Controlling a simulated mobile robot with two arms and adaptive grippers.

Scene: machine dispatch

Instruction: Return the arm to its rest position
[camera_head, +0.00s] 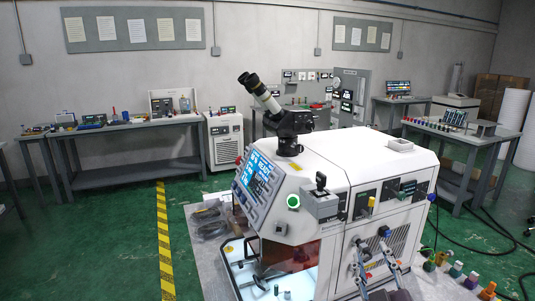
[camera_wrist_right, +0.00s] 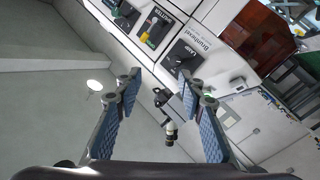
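My right gripper (camera_head: 373,262) is at the bottom of the head view, pointing up in front of the right-hand panel of the white machine (camera_head: 395,154). In the right wrist view my right gripper (camera_wrist_right: 161,85) has its two blue-padded fingers spread apart with nothing between the pads. The machine's switch panel (camera_wrist_right: 165,35) lies beyond the fingertips there. From the head view alone I cannot tell whether the gripper touches the machine. My left gripper shows in neither view.
The machine carries a microscope (camera_head: 283,120), a blue screen (camera_head: 260,179) and a reddish window (camera_head: 303,257). Several coloured bottles (camera_head: 456,270) stand at the lower right. A workbench (camera_head: 130,127) stands back left. Green floor beside the yellow-black stripe (camera_head: 164,240) is clear.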

